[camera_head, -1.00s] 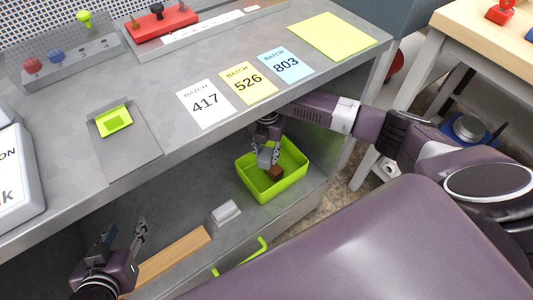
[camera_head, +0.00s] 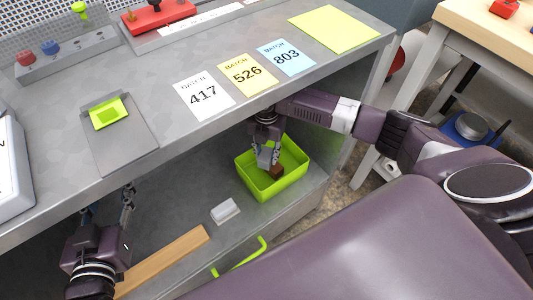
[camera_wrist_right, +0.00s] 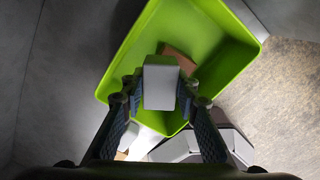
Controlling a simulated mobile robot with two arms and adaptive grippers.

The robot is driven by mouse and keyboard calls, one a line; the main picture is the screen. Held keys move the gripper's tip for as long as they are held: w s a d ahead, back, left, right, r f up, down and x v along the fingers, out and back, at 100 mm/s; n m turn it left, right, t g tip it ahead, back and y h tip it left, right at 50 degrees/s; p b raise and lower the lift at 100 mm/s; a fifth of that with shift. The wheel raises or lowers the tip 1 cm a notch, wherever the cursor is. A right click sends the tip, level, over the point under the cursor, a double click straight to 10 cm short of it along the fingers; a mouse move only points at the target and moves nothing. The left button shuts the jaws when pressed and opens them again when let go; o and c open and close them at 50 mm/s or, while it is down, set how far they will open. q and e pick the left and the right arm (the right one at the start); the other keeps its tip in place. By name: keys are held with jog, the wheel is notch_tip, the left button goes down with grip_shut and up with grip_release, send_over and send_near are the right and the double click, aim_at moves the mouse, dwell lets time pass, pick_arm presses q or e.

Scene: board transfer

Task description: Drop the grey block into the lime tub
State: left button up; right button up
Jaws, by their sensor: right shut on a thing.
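The lime tub (camera_head: 288,187) stands on the lower shelf, and it also shows in the right wrist view (camera_wrist_right: 222,72). My right gripper (camera_head: 266,157) is shut on the grey block (camera_head: 264,155) and points down over the tub's opening. In the right wrist view the block (camera_wrist_right: 160,84) sits between the two fingertips. I cannot tell how far it is above the tub floor. My left gripper (camera_head: 107,206) is at the lower left by the shelf, its fingers apart and empty.
A brown block (camera_head: 277,171) lies in the tub. A pale grey block (camera_head: 225,211) and a wooden strip (camera_head: 165,260) lie on the shelf to its left. The worktop (camera_head: 170,125) overhangs the shelf. A lime handle (camera_head: 243,258) is at the front.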

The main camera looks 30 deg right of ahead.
aim_at(266, 153)
jog(key=o, duration=1.3)
jog(key=shift+r, duration=0.1)
notch_tip(266, 153, up, 7)
jog(key=shift+r, duration=0.15)
